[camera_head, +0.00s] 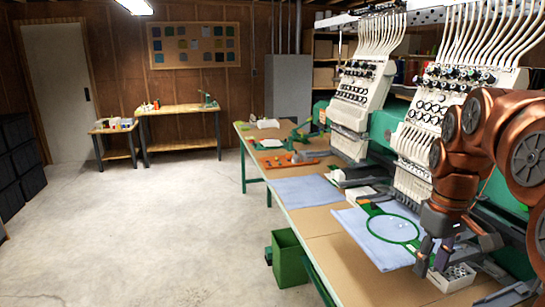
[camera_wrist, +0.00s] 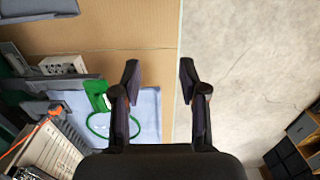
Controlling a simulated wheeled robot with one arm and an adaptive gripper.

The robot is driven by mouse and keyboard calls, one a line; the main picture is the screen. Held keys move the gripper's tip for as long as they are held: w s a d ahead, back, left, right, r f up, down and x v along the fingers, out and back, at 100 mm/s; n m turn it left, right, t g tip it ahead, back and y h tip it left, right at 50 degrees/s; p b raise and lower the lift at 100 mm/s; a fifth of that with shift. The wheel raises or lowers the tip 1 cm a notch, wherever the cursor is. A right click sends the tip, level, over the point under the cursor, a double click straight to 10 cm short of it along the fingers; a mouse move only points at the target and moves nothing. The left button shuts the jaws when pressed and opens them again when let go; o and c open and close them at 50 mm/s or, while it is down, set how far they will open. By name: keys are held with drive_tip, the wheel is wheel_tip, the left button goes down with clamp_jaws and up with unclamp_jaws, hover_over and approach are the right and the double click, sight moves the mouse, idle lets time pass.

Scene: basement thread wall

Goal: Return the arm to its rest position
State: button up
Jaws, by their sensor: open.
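My arm is at the right of the head view, bent, with my gripper (camera_head: 432,260) hanging low over the near part of the work table (camera_head: 345,268). In the wrist view my gripper (camera_wrist: 160,88) is open and empty, its two dark fingers apart above the table's edge, with bare floor under the right one. A green embroidery hoop (camera_head: 393,228) lies on light blue cloth (camera_head: 350,222) beside the gripper. The hoop also shows in the wrist view (camera_wrist: 92,128), left of the fingers.
Embroidery machines (camera_head: 415,145) stand along the table's right side. A small white box (camera_head: 452,278) stands close to my gripper. A green bin (camera_head: 290,258) is at the table's left side. The concrete floor (camera_head: 150,230) on the left is clear.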

drive_tip(key=s+a+f+m, duration=0.1)
drive_tip(key=s+a+f, duration=0.3)
drive_tip(key=s, duration=0.3)
drive_tip(key=s+a+f+m+g, duration=0.1)
drive_tip(key=s+a+f, duration=0.3)
drive_tip(key=s+a, duration=0.2)
drive_tip(key=s+a+f, duration=0.5)
drive_tip(key=s, duration=0.5)
drive_tip(key=shift+m, duration=0.4)
